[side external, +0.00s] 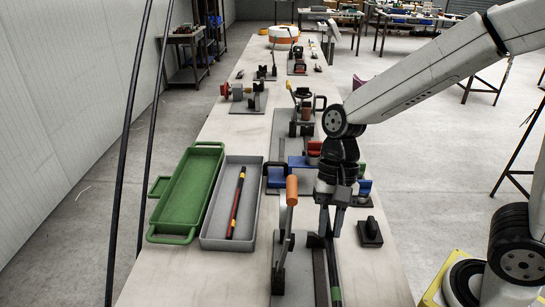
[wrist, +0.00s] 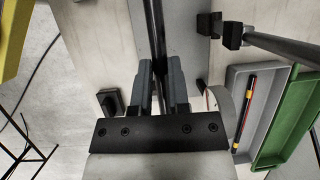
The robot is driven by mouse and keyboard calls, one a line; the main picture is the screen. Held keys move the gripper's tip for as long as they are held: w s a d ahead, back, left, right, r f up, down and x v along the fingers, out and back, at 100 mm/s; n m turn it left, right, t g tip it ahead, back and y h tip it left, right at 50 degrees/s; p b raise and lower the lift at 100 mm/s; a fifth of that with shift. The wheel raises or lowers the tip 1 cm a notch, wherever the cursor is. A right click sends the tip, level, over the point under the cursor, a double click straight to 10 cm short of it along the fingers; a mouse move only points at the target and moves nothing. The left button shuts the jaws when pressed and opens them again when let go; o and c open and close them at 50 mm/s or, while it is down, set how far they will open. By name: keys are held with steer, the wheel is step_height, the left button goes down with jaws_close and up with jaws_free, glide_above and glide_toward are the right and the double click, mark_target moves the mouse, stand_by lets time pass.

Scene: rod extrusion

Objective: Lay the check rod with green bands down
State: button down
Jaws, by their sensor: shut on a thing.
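My gripper (side external: 328,230) points down over the near part of the bench, its fingers closed on the check rod with green bands (side external: 334,282). The rod is dark and thin, with a green band towards its near end, and runs away from my gripper to the picture's bottom edge. In the wrist view my gripper (wrist: 160,80) has its two grey fingers either side of the dark rod (wrist: 156,35). The fingers hide part of the rod. I cannot tell whether it touches the surface below. The grey tray (side external: 208,239) and the empty green tray (side external: 162,215) stand to the left.
A dark rod with red and yellow bands (side external: 236,205) lies in the grey tray. A lever with an orange handle (side external: 292,190) stands upright close left of my gripper. A black block (side external: 370,233) sits close right. Blue and red fixtures stand behind.

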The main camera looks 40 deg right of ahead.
mark_target(329, 229)
steer(key=shift+r, duration=2.5)
steer(key=w+d+n+h, duration=0.4)
steer(key=w+d+n, duration=0.2)
steer(key=w+n, duration=0.35)
steer(key=w+d+n+h, duration=0.3)
steer(key=w+d+n, duration=0.4)
steer(key=w, duration=0.4)
steer(key=w+d+n+t, duration=0.3)
steer(key=w+d+n, duration=0.4)
steer(key=d+n, duration=0.3)
steer(key=w+d+n+t, duration=0.3)
steer(key=w+d+n, duration=0.3)
steer(key=d+n, duration=0.4)
step_height(329, 229, down, 6)
steer(key=shift+d+m+y, duration=0.3)
steer(key=shift+m, duration=0.15)
steer(key=shift+f, duration=0.15)
